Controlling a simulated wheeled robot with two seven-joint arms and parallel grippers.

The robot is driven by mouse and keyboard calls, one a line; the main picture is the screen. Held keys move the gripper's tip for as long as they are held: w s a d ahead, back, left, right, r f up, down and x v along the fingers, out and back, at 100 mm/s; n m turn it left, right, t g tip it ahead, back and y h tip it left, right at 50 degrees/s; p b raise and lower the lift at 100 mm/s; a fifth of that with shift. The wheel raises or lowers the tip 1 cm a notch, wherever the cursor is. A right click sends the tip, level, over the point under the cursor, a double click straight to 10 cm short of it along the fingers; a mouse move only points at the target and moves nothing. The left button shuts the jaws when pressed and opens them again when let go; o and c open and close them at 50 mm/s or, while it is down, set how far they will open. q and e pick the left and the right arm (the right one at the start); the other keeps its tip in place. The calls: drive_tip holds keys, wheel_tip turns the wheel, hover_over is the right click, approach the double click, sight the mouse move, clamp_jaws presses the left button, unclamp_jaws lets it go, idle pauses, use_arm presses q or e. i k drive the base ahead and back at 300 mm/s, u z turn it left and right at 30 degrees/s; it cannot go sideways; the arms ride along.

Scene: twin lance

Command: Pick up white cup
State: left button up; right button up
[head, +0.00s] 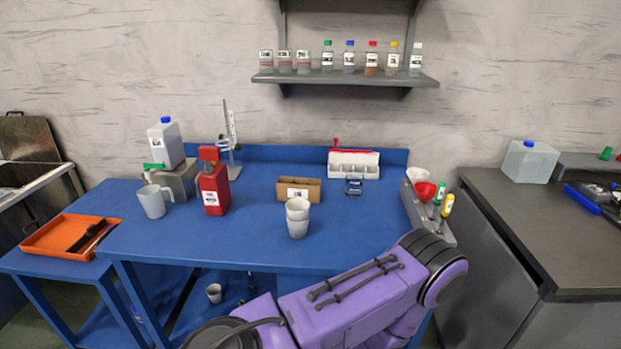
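A white cup (297,227) stands upright near the front middle of the blue table (250,252). Another white cup (297,206) appears stacked in it. A white jug-like mug (153,201) with a handle stands at the left of the table. One purple arm of mine crosses the lower middle and right, in front of the table's front edge. Neither of my grippers shows in the head view.
A red bottle (214,190) and a cardboard box (312,191) stand near the cups. A white rack (353,165) is at the back and a grey holder (428,214) at the right edge. An orange tray (69,236) lies at the left. Table space right of the cups is clear.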

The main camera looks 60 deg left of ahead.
sight(298, 230)
drive_tip(key=z, duration=0.05)
drive_tip(key=i, duration=1.2)
drive_tip(key=u, duration=2.25)
